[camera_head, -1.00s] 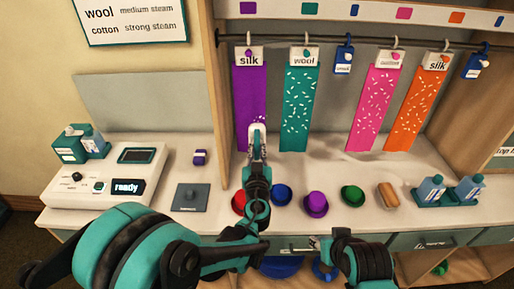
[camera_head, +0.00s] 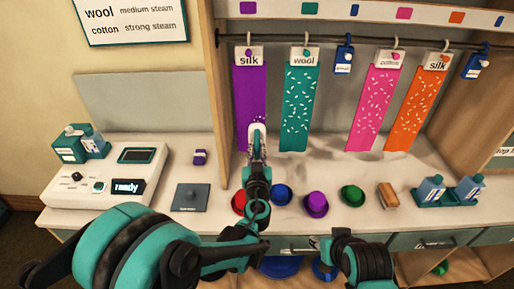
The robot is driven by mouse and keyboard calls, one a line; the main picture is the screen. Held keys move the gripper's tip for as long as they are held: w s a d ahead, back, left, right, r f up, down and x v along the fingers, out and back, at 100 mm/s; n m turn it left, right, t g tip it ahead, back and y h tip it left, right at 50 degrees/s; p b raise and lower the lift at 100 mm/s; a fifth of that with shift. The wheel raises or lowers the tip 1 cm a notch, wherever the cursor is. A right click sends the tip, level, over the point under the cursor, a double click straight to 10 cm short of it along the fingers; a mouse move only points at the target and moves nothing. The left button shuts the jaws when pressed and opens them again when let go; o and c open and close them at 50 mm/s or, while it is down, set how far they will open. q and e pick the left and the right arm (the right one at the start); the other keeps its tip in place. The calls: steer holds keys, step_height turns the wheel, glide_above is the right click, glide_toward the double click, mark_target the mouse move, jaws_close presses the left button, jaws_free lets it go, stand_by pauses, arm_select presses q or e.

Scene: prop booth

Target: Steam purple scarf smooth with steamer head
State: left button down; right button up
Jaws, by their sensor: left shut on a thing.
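The purple scarf (camera_head: 249,90) hangs from the rail at the left end, under a tag reading silk. Its upper part looks plain, and a few small pale marks show low down, close to the steamer head. My left gripper (camera_head: 257,152) is shut on the white steamer head (camera_head: 257,131), which is held upright in front of the scarf's lower part and hides some of it. I cannot tell whether it touches the cloth. My right arm is low at the front, and its fingers cannot be made out.
Teal (camera_head: 300,105), pink (camera_head: 377,105) and orange (camera_head: 416,105) scarves with pale marks hang to the right. The console (camera_head: 85,188) at left reads ready. Several coloured knobs, including a purple one (camera_head: 316,204), and a brush (camera_head: 388,195) line the counter front.

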arm_select(q)
steer(key=s, duration=1.5)
stand_by(0.8)
